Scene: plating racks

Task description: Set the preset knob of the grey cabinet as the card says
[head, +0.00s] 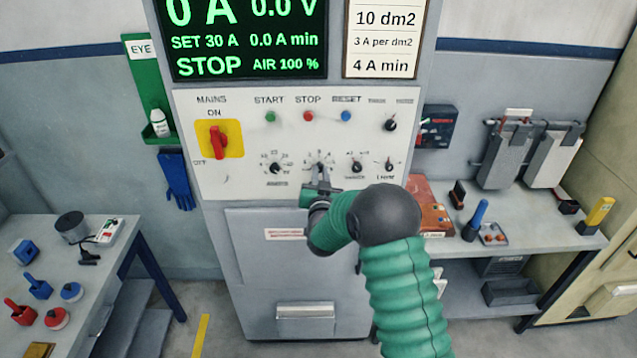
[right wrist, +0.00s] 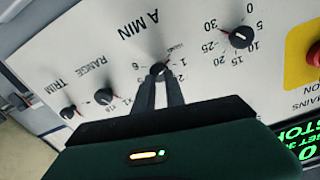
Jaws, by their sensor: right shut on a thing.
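The grey cabinet (head: 265,255) stands ahead with a white control panel. The card (head: 386,40) at its top right reads 10 dm2, 3 A per dm2, 4 A min. The display (head: 245,40) shows SET 30 A, 0.0 A min and STOP. My right gripper (head: 319,179) reaches the panel's middle from below. In the right wrist view its fingers (right wrist: 161,82) are shut on the small dark knob (right wrist: 157,68) by the A MIN label. The fingers hide part of that knob, and its exact setting cannot be read. My left gripper is not in view.
An ampere knob (head: 275,168) sits left of the held knob, a range knob (head: 356,167) and trim knob (head: 389,166) to its right. The red mains switch (head: 217,142) is at panel left. Benches with tools stand on both sides.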

